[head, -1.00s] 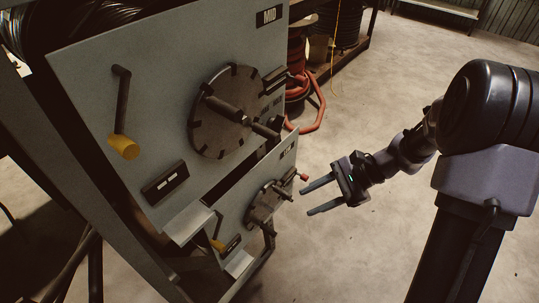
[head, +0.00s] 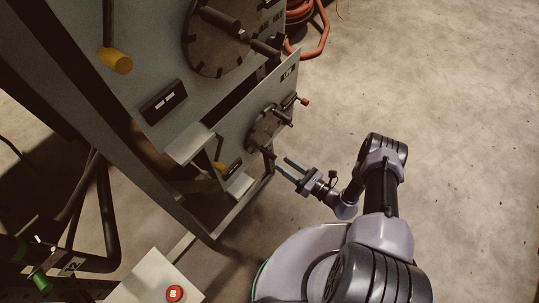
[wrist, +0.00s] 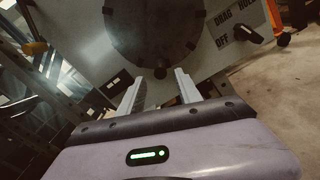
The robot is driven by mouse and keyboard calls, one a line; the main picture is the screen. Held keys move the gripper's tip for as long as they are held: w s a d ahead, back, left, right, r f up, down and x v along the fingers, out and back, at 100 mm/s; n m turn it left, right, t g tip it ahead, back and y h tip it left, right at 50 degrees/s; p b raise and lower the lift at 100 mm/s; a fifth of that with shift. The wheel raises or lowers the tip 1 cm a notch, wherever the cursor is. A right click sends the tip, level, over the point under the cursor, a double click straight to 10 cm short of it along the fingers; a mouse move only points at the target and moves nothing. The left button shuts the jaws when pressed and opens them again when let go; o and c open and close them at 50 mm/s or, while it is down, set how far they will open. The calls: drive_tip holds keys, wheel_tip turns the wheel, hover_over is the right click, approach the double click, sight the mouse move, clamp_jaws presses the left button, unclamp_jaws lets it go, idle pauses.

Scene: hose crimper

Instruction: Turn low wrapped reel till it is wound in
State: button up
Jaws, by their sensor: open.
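The low reel's grey panel (head: 245,142) sits below the larger upper panel. It carries a dark round disc (head: 266,128) with projecting handles. In the wrist view the disc (wrist: 155,35) fills the top middle, and a small dark knob (wrist: 160,73) shows between the fingertips, apparently beyond them. My gripper (head: 282,164) is open and empty, just right of and below the disc's lower handle (head: 268,160); it also shows in the wrist view (wrist: 160,75). A red-tipped lever (head: 302,101) stands at the panel's right. The hose and any wrapping on this reel are hidden behind the panel.
The upper panel (head: 150,70) has its own disc (head: 215,50) and a yellow-ended lever (head: 115,60). A drag label (wrist: 222,25) shows beside the low disc. A red button (head: 174,293) is at the bottom. Floor to the right is clear; red hose (head: 315,45) lies behind.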

sight(275, 158)
drive_tip(key=b+x, duration=0.1)
drive_tip(key=x, duration=0.7)
drive_tip(key=shift+b, duration=0.4)
clamp_jaws()
idle(0.7)
